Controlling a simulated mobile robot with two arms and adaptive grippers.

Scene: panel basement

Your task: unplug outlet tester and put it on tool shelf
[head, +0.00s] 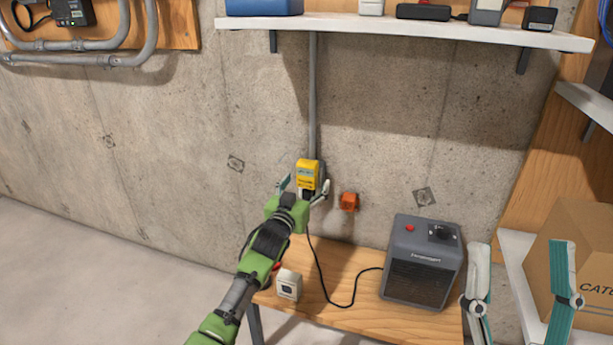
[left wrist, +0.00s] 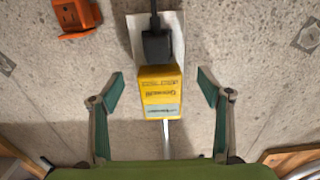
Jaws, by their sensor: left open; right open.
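The yellow outlet tester (head: 307,173) is at the wall outlet above the bench; it also shows in the left wrist view (left wrist: 160,92). A black plug (left wrist: 157,44) sits beside it on the same pale outlet plate (left wrist: 138,30). My left gripper (head: 305,188) is open at the tester. In the left wrist view its two fingers (left wrist: 160,88) stand apart on either side of the tester, with gaps showing. My right gripper (head: 522,300) is open and empty at the lower right. The tool shelf (head: 420,27) runs along the wall above the outlet.
A heater (head: 424,262) stands on the wooden bench (head: 345,262), with a black cord (head: 325,285) running across. A small white device (head: 289,284) is at the bench's left. An orange box (head: 349,202) is on the wall. Several items occupy the shelf. A cardboard box (head: 575,255) is at right.

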